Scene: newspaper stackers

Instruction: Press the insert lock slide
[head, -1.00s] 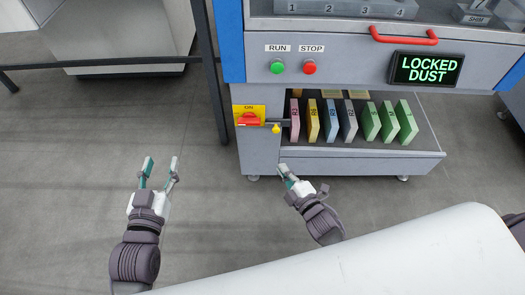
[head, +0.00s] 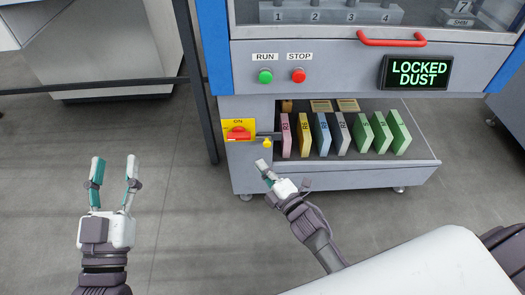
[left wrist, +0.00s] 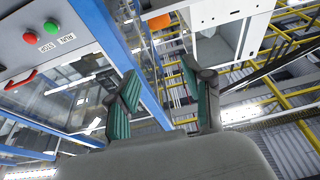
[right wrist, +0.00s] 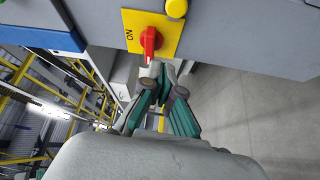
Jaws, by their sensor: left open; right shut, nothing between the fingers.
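A yellow knob (head: 267,142) sits at the end of a grey bar (head: 268,134) on the machine front, beside the red switch (head: 238,133) on its yellow ON plate (head: 226,125). The knob shows as a yellow round piece in the right wrist view (right wrist: 177,8). I cannot tell for certain which part is the insert lock slide. My right gripper (head: 263,167) is shut and empty, just below the knob, apart from it in the head view. In the right wrist view, its tips (right wrist: 158,70) appear just below the red switch. My left gripper (head: 113,165) is open and empty, left of the machine.
An open drawer (head: 355,178) holds several coloured upright inserts (head: 322,134). Above are a green RUN button (head: 265,76), a red STOP button (head: 298,75), a red handle (head: 391,41) and a display (head: 415,72) reading LOCKED DUST. A dark post (head: 197,80) stands left of the machine.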

